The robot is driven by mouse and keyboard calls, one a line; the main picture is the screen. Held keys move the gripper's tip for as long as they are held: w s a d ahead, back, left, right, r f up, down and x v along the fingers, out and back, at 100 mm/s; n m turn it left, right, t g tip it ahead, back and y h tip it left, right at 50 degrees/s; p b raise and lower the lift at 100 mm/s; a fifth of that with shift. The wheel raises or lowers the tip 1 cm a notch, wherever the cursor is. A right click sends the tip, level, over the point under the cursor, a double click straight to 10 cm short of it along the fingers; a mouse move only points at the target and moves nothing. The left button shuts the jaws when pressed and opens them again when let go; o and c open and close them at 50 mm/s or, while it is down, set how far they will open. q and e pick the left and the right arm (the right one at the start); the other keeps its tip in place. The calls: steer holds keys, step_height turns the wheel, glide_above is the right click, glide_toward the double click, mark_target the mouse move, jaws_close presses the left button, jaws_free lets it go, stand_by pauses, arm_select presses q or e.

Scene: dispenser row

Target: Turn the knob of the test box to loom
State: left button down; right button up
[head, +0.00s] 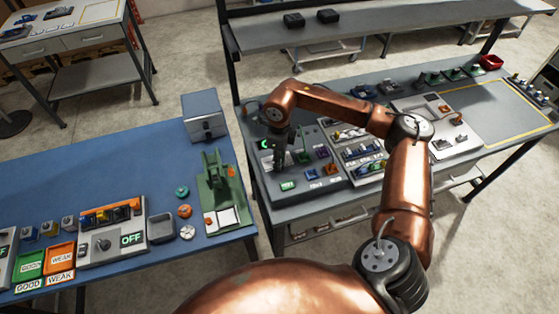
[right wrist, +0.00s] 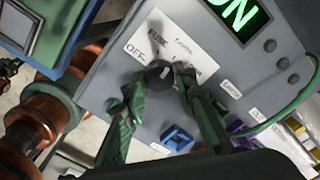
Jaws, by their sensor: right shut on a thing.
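The grey test box (head: 308,178) stands on the far table, with a lit green display that also shows in the right wrist view (right wrist: 238,14). Its dark round knob (right wrist: 158,73) sits on a white plate marked FUSE and OFF; the label on the right is partly covered. My right gripper (right wrist: 160,82) has its green fingers on either side of the knob and is shut on it. In the head view the gripper (head: 280,138) is small and hides the knob. My left gripper is out of view.
A blue table (head: 90,180) at left carries another box with an OFF display (head: 132,239), a green fixture (head: 219,190) and a grey metal box (head: 204,116). Blue and purple connectors and a green cable (right wrist: 290,110) lie close to my right gripper.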

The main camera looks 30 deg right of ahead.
steer(key=m, duration=0.5)
steer(key=shift+m, duration=0.4)
steer(key=m+p, duration=0.1)
steer(key=m, duration=0.3)
steer(key=shift+m, duration=0.7)
steer(key=o, duration=1.2)
steer(key=shift+c, duration=0.2)
step_height(320, 180, up, 12)
